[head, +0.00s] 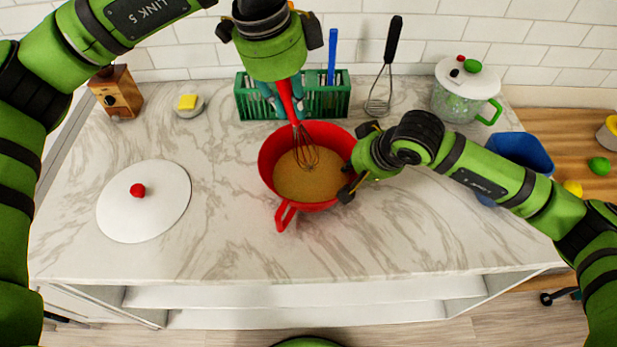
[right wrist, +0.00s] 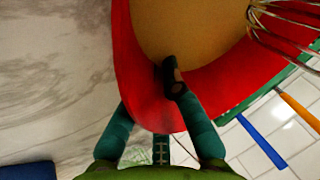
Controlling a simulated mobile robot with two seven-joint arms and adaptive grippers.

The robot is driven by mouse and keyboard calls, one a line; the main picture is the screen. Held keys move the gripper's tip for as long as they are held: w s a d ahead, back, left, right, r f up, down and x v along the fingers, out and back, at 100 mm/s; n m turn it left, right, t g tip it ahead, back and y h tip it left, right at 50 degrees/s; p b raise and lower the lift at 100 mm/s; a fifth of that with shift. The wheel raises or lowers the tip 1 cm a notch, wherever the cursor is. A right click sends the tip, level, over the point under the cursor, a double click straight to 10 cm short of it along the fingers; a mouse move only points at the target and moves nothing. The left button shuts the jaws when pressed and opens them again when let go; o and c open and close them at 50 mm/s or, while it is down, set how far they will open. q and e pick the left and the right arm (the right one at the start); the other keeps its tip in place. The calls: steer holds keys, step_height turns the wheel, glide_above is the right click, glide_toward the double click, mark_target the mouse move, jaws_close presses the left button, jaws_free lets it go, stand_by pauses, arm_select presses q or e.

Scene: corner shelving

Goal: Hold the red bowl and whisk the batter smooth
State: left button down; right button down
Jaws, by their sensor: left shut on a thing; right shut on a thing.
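The red bowl (head: 285,208) stands on the marble counter with tan batter (head: 300,183) inside and a red handle toward the front. My right gripper (head: 354,165) is shut on the bowl's right rim; the right wrist view shows one fingertip inside the red wall (right wrist: 135,70). My left gripper (head: 284,98) is above the bowl's back edge, shut on the red handle of a whisk (head: 305,150). The whisk points down and slightly tilted, its wire end at the batter. The whisk wires also show in the right wrist view (right wrist: 285,22). How deep they sit is unclear.
A white round lid (head: 145,205) with a red knob lies left. Behind the bowl are a green rack (head: 328,103) and a standing black-handled whisk (head: 391,50). A lidded glass pot (head: 455,103) and blue container (head: 520,152) are right. The front counter is clear.

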arm_select(q)
steer(key=shift+w+d+v, duration=0.15)
steer(key=shift+d+v, duration=0.05)
steer(key=shift+v, duration=0.95)
steer(key=shift+w+d+v, duration=0.15)
steer(key=shift+d+v, duration=0.05)
steer(key=shift+v, duration=1)
steer(key=shift+w+d+v, duration=0.15)
steer(key=shift+d+v, duration=0.05)
steer(key=shift+v, duration=0.95)
steer(key=shift+s+r, duration=0.1)
steer(key=shift+r, duration=0.1)
arm_select(e)
steer(key=c, duration=1.3)
jaws_free()
steer(key=shift+r, duration=0.1)
steer(key=v, duration=1.2)
